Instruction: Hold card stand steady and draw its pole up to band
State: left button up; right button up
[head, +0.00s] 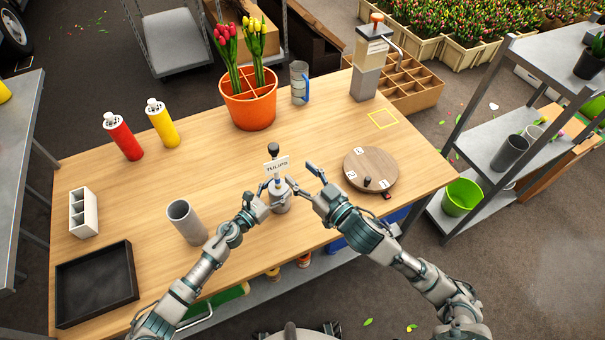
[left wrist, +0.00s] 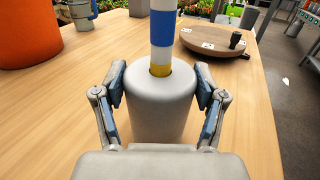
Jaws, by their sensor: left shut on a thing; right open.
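The card stand has a round grey base (head: 281,203), a card reading TULIPS (head: 277,167) and a black knob (head: 273,149) on top. It stands upright near the table's front edge. In the left wrist view the base (left wrist: 160,112) fills the middle. Its pole (left wrist: 163,28) is white and blue, with a yellow band (left wrist: 160,69) just above the hole in the base. My left gripper (head: 268,205) is shut on the base, with a finger on each side in the left wrist view (left wrist: 161,88). My right gripper (head: 300,175) is open and empty, just right of the pole below the card.
A round wooden board (head: 371,168) lies to the right. A grey cup (head: 186,221) stands left of my left arm, near a black tray (head: 96,284). An orange tulip pot (head: 249,108) and a mug (head: 299,83) stand behind.

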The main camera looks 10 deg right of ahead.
dwell(0.3)
pick_arm(q)
jog(key=o, duration=1.6)
jog(key=shift+c, duration=0.2)
